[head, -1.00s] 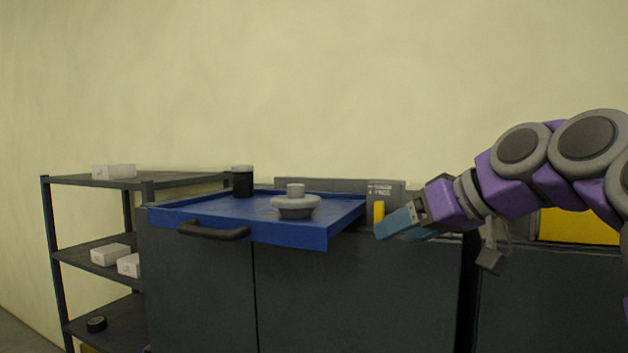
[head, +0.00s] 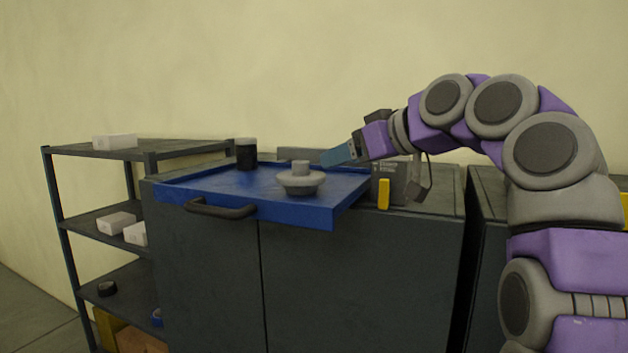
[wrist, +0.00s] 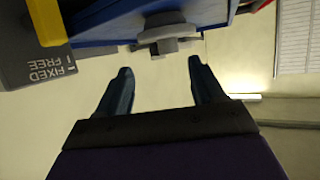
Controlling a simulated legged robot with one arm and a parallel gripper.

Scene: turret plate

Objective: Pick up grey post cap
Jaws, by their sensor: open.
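A grey round piece with a wide flange and a short stub on top, which looks like the grey post cap (head: 301,182), stands on the blue tray (head: 225,190), near its right side. It also shows in the wrist view (wrist: 168,36), upside down and partly cut by the tray edge. My gripper (head: 328,156) is to the right of the cap and slightly above it in the head view, apart from it. In the wrist view my gripper (wrist: 160,66) has its two blue fingers apart with nothing between them, and the cap shows beyond the tips.
A black cylinder (head: 246,154) stands at the tray's back. A grey box marked FIXED and FREE (wrist: 40,66) and a yellow upright piece (head: 384,194) are right of the tray. The tray has a dark handle (head: 220,209) in front. A shelf rack (head: 72,221) stands at left.

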